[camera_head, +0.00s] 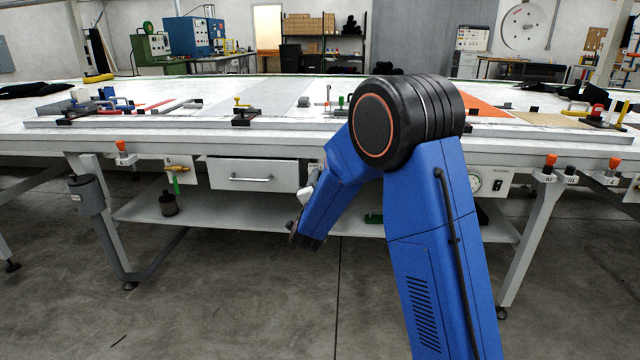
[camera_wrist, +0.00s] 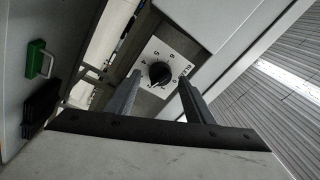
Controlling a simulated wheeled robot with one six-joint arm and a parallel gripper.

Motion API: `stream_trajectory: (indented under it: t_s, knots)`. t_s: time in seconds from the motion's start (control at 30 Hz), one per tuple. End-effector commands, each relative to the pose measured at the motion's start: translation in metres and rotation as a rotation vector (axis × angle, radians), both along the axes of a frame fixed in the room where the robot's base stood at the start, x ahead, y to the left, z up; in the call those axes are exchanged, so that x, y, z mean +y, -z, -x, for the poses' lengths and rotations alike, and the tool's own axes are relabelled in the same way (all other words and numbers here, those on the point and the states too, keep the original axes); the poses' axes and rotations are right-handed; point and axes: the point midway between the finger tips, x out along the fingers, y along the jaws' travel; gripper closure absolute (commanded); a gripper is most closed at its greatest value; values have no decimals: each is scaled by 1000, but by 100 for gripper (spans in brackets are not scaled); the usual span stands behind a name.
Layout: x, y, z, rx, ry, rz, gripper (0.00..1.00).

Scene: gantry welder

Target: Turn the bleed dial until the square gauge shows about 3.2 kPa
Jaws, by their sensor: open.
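The bleed dial is a black round knob (camera_wrist: 159,73) on a white square plate with numbers around it and lettering that seems to read BLEED, in the wrist view. My gripper (camera_wrist: 159,78) is open, with one finger to the left of the knob and one to the right. The gaps look clear, but I cannot tell how far the tips are from the plate. The knob's pointer is too dark to read. I cannot make out the square gauge or a reading in either view. In the head view my arm hides the dial.
A long white table (camera_head: 300,132) with clamps spans the head view. Below it are a drawer (camera_head: 254,176), a lower shelf (camera_head: 240,227) and a panel with a round white face (camera_head: 474,183), partly behind my arm.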

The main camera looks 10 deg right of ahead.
Motion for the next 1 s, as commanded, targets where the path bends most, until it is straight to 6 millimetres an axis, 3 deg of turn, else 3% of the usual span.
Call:
stream_trajectory:
  t_s: [0.7, 1.0]
  knots:
    - [47, 17, 126, 2, -3, 1, 52]
    - [56, 20, 152, 1, 0, 0, 52]
